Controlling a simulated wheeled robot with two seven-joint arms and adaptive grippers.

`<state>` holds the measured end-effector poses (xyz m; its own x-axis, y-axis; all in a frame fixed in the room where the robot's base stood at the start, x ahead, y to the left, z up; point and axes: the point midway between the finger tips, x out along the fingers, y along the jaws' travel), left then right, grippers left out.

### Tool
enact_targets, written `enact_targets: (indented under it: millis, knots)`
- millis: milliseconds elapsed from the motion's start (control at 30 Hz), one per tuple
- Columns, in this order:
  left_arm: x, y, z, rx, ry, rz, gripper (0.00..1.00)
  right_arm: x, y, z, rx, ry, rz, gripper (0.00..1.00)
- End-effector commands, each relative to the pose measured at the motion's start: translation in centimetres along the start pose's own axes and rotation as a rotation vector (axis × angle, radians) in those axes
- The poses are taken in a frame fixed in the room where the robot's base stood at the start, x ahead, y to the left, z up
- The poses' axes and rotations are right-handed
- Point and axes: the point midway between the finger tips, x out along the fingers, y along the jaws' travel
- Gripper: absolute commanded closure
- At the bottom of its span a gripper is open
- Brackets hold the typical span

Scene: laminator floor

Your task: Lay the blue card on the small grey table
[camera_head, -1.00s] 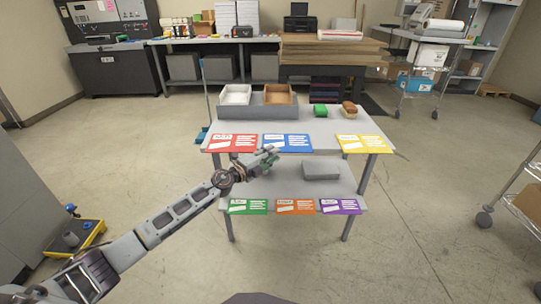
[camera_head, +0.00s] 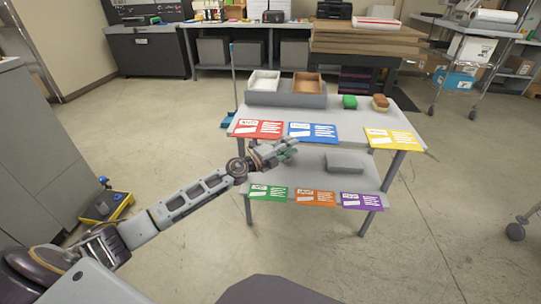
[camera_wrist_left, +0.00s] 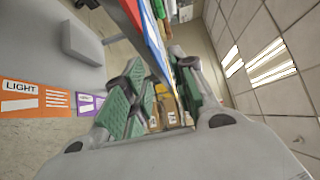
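The blue card (camera_head: 313,132) lies at the front edge of the upper top of a grey two-level table (camera_head: 345,143), between a red card (camera_head: 257,129) and a yellow card (camera_head: 393,139). My left gripper (camera_head: 290,149) is just below and in front of the blue card. In the left wrist view, its green-padded fingers (camera_wrist_left: 160,97) are spread apart. The blue card's edge (camera_wrist_left: 152,38) runs down toward the gap between them, close to one finger; I cannot tell if they touch. My right gripper is out of view.
Green, orange (camera_head: 316,199) and purple cards line the lower shelf's front edge, with a grey block (camera_head: 345,163) behind them. White and brown trays (camera_head: 307,83), a green block (camera_head: 350,102) and a brown-topped item (camera_head: 381,103) stand on the upper top.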

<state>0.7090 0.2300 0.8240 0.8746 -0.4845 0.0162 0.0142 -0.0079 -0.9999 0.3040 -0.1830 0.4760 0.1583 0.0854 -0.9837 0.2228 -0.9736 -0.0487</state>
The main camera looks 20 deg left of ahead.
Motion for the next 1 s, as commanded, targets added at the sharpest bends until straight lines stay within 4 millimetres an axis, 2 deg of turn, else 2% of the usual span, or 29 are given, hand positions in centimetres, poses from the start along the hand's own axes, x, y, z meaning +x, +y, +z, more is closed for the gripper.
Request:
enact_targets:
  millis: [1000]
  knots:
    - [-7.0, 0.1, 0.0, -0.001, 0.001, 0.001, 0.73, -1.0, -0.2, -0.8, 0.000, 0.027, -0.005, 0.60]
